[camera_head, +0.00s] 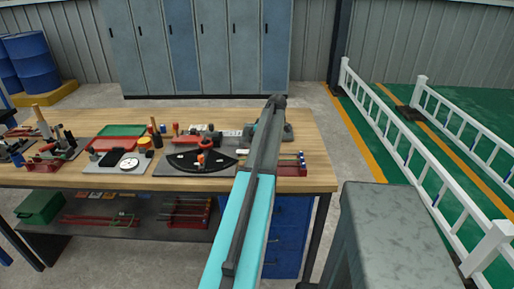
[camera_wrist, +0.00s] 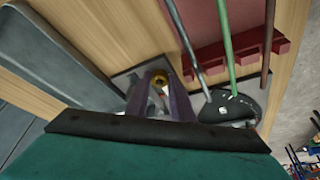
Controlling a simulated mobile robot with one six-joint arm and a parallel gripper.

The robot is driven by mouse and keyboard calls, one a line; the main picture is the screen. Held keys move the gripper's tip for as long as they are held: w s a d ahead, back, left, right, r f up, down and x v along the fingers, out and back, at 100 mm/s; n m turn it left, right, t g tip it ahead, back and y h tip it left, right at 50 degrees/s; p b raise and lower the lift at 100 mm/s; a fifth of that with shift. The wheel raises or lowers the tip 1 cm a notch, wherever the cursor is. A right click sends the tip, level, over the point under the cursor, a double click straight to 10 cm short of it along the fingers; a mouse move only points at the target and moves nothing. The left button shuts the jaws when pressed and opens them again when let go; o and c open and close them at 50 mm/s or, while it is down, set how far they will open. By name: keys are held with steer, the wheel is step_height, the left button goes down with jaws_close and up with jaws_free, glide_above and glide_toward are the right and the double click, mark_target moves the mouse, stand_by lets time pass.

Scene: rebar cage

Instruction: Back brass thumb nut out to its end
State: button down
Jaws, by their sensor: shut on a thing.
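The brass thumb nut (camera_wrist: 159,79) shows as a small yellow ring between my fingertips in the wrist view, above a light grey plate (camera_wrist: 124,80). My gripper (camera_wrist: 158,76) comes in from the bottom of that view, its two dark purple fingers converging and shut on the nut. A small red and white part shows between the fingers below the nut. The fingers hide part of the nut and most of whatever carries it, so its position along any thread cannot be told. In the head view my arm hides the gripper and the nut.
In the wrist view a red rack (camera_wrist: 225,57) with grey, green and dark rods lies close right of my fingers, beside a dark round part (camera_wrist: 242,105). In the head view the wooden bench (camera_head: 318,150) also bears a black fan-shaped plate (camera_head: 183,161) and a dial gauge (camera_head: 129,164).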

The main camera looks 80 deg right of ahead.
stand_by(0.3)
steer(key=c, duration=1.8)
jaws_free()
steer(key=shift+r, duration=0.1)
steer(key=b+v, duration=0.2)
steer(key=v, duration=1.1)
steer(key=shift+s+r+b, duration=0.2)
steer(key=shift+r+b, duration=0.1)
